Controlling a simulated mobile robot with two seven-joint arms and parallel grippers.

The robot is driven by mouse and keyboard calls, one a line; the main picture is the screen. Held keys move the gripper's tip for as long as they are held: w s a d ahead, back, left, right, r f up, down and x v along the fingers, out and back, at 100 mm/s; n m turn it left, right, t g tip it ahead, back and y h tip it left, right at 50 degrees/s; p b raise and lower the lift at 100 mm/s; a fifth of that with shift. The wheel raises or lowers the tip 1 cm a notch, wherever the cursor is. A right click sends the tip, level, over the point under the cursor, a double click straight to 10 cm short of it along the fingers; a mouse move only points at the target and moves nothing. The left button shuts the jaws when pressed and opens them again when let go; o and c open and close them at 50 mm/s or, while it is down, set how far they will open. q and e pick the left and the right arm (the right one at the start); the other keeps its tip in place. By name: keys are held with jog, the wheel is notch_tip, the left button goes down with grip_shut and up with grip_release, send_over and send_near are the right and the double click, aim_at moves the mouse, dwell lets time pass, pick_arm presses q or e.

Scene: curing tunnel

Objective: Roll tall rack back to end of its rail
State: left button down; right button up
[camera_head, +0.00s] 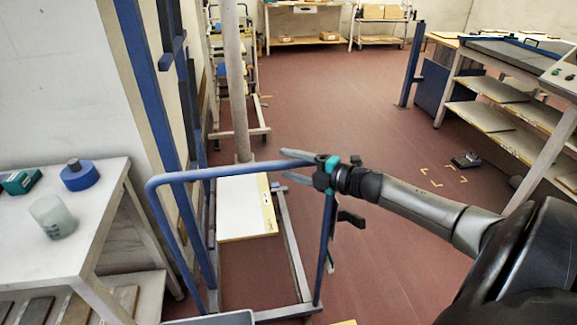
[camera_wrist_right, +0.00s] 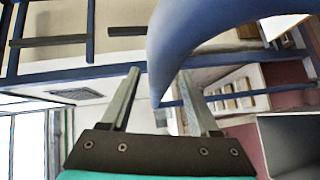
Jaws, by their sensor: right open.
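A blue tube handle (camera_head: 230,170) belongs to a wheeled frame with a pale base (camera_head: 290,248), which appears to be the tall rack. The rack's blue upright (camera_head: 150,110) rises at the left; its top is out of view. My right gripper (camera_head: 286,166) comes in from the right at the handle's right-hand corner. Its fingers are open, one on each side of the top bar. In the right wrist view the blue tube (camera_wrist_right: 185,50) passes large between the open fingers (camera_wrist_right: 160,85); contact cannot be told. My left gripper is not in view.
A white board (camera_head: 240,205) lies low inside the frame. A white table (camera_head: 75,225) with a cup and a blue container stands close at left. Another rack (camera_head: 240,135) stands behind. Shelving (camera_head: 500,115) is at right. The red floor (camera_head: 345,110) between is mostly open; a dark device (camera_head: 466,160) lies there.

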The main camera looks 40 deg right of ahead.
jog(key=shift+w+a+f, duration=0.1)
jog(key=shift+w+a, duration=0.05)
jog(key=shift+w, duration=0.3)
grip_shut()
dwell(0.3)
dwell(1.0)
